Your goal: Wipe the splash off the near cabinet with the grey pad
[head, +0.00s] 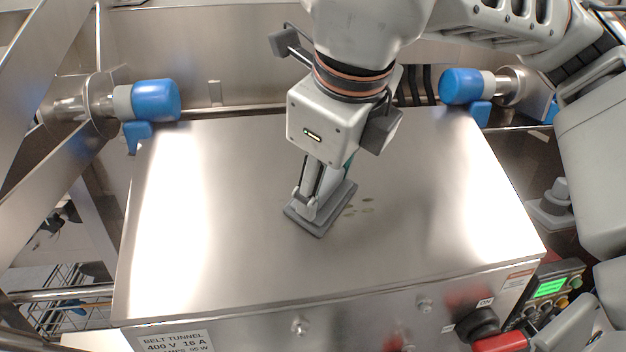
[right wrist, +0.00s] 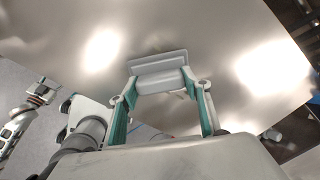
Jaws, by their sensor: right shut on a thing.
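The near cabinet (head: 240,260) is a brushed steel box with a broad flat top. The splash is a small group of olive-brown spots (head: 367,211) on that top, just right of the pad. My right gripper (head: 318,190) is shut on the grey pad (head: 335,212) and points down at the middle of the top. The pad looks to be on or very close to the steel; contact is not certain. In the right wrist view the fingers (right wrist: 160,88) grip the block of the pad (right wrist: 157,65). The gripper may hide part of the splash.
Blue rollers (head: 155,101) and (head: 460,86) stand behind the cabinet's back corners. The cabinet's front carries a black knob (head: 478,327), bolts and a label (head: 178,342). A green-lit panel (head: 550,287) stands at the right. The rest of the top is bare.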

